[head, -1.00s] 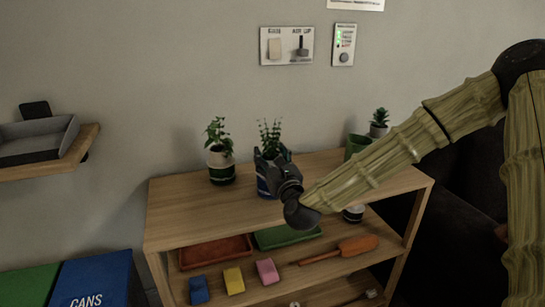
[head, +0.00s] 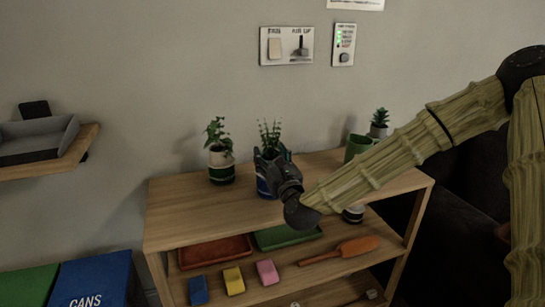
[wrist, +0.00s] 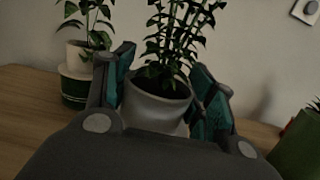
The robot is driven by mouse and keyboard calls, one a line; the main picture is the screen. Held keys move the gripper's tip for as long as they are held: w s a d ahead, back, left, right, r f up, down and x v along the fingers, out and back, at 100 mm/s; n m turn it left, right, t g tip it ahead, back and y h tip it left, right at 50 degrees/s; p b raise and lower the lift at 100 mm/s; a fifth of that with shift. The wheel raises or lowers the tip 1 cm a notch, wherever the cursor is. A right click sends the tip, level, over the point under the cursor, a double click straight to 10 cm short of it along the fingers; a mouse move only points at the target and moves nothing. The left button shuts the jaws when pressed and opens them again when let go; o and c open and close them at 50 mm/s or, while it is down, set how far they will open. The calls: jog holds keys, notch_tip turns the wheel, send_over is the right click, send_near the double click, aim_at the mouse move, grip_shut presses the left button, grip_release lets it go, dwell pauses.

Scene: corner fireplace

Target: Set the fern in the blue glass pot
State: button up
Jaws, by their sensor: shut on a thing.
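The fern (head: 269,134), upright with narrow leafy stems, stands over the shelf top. In the wrist view its pale grey inner pot (wrist: 155,105) sits between the two teal-padded fingers of my gripper (head: 273,158). The gripper is shut on this pot. The blue glass pot (head: 263,187) stands on the shelf top directly below the fern, partly hidden by my gripper. From the head view the fern's pot looks to be at or in the blue pot's mouth. The gripper hides how deep it sits.
A leafy plant (head: 217,136) in a green-and-white pot (head: 222,170) stands close on the left. A green pot (head: 357,146) and a small succulent (head: 379,122) stand on the right, behind my arm. The wooden shelf top (head: 180,210) is clear at front left. The wall is close behind.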

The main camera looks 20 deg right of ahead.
jog(key=shift+f+b, duration=0.5)
jog(key=shift+f, duration=0.05)
dwell(0.6)
jog(key=o, duration=0.9)
jog(key=shift+s, duration=0.1)
